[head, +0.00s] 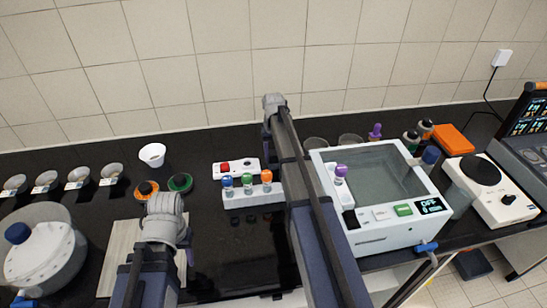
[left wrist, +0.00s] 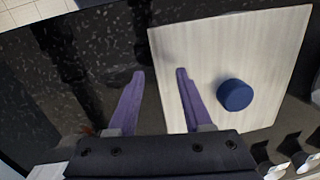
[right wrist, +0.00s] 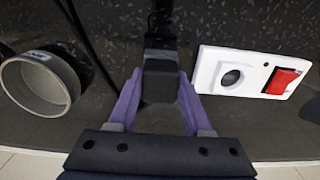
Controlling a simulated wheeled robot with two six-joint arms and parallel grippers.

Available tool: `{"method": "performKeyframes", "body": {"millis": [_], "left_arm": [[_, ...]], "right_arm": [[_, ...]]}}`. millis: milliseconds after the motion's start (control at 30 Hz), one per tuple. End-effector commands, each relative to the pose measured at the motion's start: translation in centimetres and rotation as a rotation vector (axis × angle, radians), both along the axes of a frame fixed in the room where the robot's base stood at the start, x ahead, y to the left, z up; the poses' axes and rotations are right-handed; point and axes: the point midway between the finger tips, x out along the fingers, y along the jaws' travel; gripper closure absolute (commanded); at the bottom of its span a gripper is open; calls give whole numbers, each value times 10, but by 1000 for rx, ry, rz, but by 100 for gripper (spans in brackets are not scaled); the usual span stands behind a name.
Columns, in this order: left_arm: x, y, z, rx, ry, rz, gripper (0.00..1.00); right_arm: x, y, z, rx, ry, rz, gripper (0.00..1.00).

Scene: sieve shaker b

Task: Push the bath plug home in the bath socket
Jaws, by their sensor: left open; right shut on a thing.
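The bath plug (right wrist: 160,82) is a dark block held between the purple fingers of my right gripper (right wrist: 160,74). A black cord runs near it in the right wrist view. The bath socket (right wrist: 232,77) looks to be the round dark opening in a white plate with a red switch, right of the plug in that view and apart from it. The white plate (head: 249,169) lies left of my right arm in the head view, where the arm hides the plug and fingers. My left gripper (left wrist: 159,71) is open and empty above the counter, beside a pale board.
The white water bath (head: 372,236) with an OFF display stands right of my right arm. A white rack (head: 252,197) with several coloured-capped vials stands in front of the socket plate. A grey cup (right wrist: 40,85) is near the plug.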

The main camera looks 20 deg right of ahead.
Motion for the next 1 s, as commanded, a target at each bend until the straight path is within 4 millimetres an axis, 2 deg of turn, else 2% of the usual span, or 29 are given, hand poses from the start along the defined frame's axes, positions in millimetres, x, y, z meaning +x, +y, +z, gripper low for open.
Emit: {"method": "performKeyframes", "body": {"millis": [1000], "left_arm": [[0,0,36,0,0,0,50]], "right_arm": [[0,0,35,0,0,0,100]]}}
